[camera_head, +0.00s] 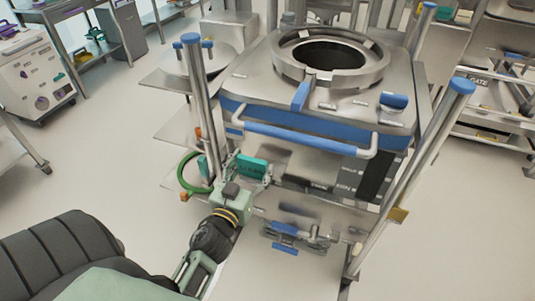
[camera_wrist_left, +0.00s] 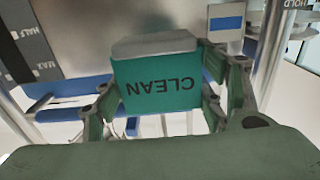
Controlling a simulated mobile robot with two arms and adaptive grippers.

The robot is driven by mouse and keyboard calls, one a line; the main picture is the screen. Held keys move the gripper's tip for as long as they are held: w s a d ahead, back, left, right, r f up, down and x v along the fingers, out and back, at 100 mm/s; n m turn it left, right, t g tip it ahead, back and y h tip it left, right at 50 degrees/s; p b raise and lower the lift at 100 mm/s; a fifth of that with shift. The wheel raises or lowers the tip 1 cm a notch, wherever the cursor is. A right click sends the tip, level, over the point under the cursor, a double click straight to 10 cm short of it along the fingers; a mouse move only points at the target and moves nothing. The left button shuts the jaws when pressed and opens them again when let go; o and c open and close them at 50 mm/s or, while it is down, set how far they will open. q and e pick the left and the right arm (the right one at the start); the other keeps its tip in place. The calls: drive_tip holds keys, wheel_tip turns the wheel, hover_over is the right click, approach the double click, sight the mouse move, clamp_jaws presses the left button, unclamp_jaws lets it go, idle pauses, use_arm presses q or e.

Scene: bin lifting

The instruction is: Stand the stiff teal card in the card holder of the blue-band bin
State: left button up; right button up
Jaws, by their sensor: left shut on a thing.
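The teal card (camera_head: 252,167) is in my left gripper (camera_head: 249,181), in front of the bin's lower left side. In the left wrist view the card (camera_wrist_left: 155,82) reads CLEAN upside down, between the two fingers of my left gripper (camera_wrist_left: 157,95). A grey rounded piece lies along its far edge; I cannot tell if it is part of the holder. The blue-band bin (camera_head: 240,106) stands upright in a metal frame. I cannot make out its card holder with certainty, nor whether the card touches it. My right gripper is not in view.
A blue bar handle (camera_head: 300,135) crosses the bin's front above the card. A dark labelled panel (camera_head: 372,180) is to the right. A green ring (camera_head: 187,174) hangs at the left post (camera_head: 196,100). A valve with a blue lever (camera_head: 284,248) sits low in front.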

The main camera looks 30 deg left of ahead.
use_arm(q)
drive_tip(key=p, duration=0.1)
hover_over(271, 149)
drive_tip(key=s, duration=0.3)
drive_tip(key=shift+d+r, duration=0.1)
drive_tip(key=shift+d, duration=0.25)
drive_tip(key=shift+s+f+b, duration=0.2)
drive_tip(key=shift+f+b, duration=0.6)
drive_tip(key=shift+f, duration=0.4)
wheel_tip(271, 149, down, 4)
drive_tip(key=b, duration=0.3)
drive_tip(key=shift+s+d+f, duration=0.1)
drive_tip(key=shift+f, duration=0.05)
drive_tip(key=shift+w+f+b, duration=0.25)
drive_tip(key=shift+b, duration=0.05)
